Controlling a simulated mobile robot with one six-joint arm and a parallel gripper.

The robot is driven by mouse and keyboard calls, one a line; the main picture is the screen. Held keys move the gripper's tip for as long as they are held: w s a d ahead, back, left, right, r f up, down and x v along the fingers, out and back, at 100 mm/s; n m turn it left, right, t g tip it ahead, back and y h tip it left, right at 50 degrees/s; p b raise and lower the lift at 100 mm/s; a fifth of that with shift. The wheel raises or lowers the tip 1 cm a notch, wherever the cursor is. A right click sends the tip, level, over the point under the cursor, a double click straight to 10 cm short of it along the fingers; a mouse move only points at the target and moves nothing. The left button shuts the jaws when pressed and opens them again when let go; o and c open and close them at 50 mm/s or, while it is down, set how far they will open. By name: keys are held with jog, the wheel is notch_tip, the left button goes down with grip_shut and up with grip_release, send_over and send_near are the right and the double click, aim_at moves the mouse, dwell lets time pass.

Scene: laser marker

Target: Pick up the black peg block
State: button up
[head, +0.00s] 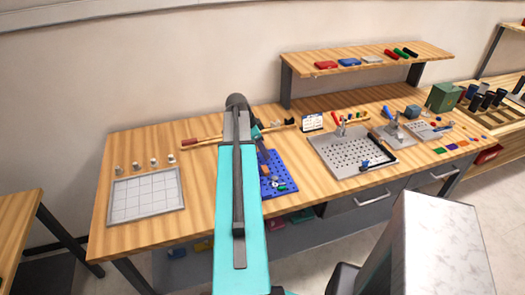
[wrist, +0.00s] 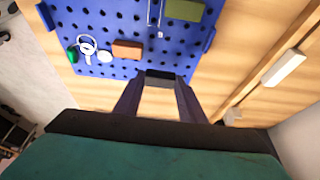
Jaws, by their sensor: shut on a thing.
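The black peg block (wrist: 160,78) is between my gripper's (wrist: 160,88) fingertips in the wrist view. My gripper is shut on it, at the lower edge of the blue pegboard (wrist: 115,20). I cannot tell whether the block still touches the board. In the head view my arm covers part of the blue pegboard (head: 288,187), and my gripper (head: 263,157) is small beside it. The block is too small to make out there.
On the pegboard are a brown-orange block (wrist: 127,48), an olive block (wrist: 184,10), a key ring (wrist: 87,45) and a white disc (wrist: 104,56). A gridded tray (head: 146,198) lies left, a perforated metal plate (head: 350,153) right. Bare wood lies between tray and pegboard.

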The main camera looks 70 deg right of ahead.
jog(key=s+a+b, duration=0.1)
jog(key=s+a, duration=0.1)
jog(key=a, duration=0.1)
jog(key=s+a+b, duration=0.1)
jog(key=s+a, duration=0.1)
jog(key=a, duration=0.2)
jog(key=s+a+r+b, duration=0.1)
jog(key=a, duration=0.2)
jog(key=shift+s+a+b, duration=0.2)
jog(key=shift+s+b, duration=0.2)
jog(key=shift+s+a+f+b, duration=0.1)
jog(key=shift+a+f+b, duration=0.05)
jog(key=shift+b, duration=0.7)
jog(key=shift+a+b, duration=0.1)
jog(key=shift+b, duration=0.3)
jog(key=shift+s+a+b, duration=0.15)
jog(key=shift+b, duration=0.3)
jog(key=b, duration=0.1)
jog(key=a+b, duration=0.1)
jog(key=shift+s+a+r+b, duration=0.1)
jog(key=shift+s+r+b, duration=0.1)
jog(key=shift+s+b, duration=0.15)
jog(key=shift+a+r, duration=0.1)
jog(key=shift+r, duration=0.05)
jog(key=shift+w, duration=0.1)
